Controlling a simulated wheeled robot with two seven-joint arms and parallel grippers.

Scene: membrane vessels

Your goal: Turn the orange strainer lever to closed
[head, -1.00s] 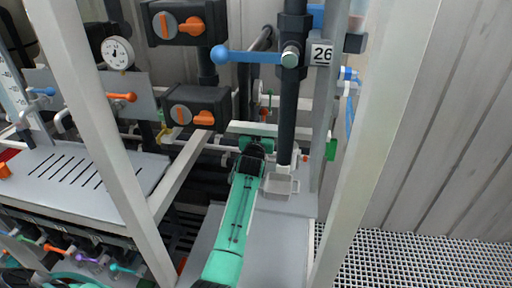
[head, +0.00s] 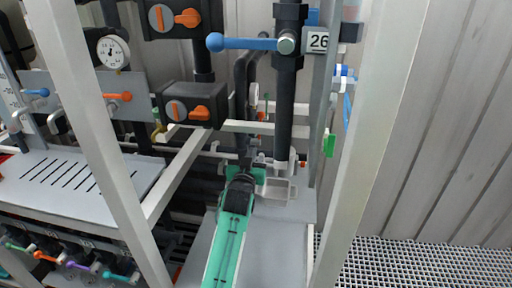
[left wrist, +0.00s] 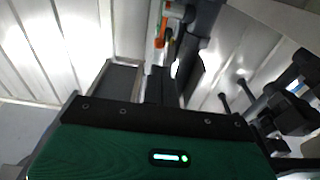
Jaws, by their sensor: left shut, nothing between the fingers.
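A small orange lever end (head: 302,164) shows at the foot of the dark vertical pipe, just right of a white fitting; I take it for the strainer lever but cannot be sure. An orange lever also shows near the top of the left wrist view (left wrist: 160,38), partly cut off by other parts. My left gripper (head: 246,162) is shut and empty, left of the pipe foot and apart from the orange end. Its fingertips are small and dark against the pipes. My right gripper is not in view.
A small grey open box (head: 277,190) sits right beside my left gripper. A blue lever (head: 250,43) crosses above. Black boxes with orange knobs (head: 201,113) stand to the left. White frame posts (head: 372,130) stand on both sides. A green part (head: 330,145) is at the right.

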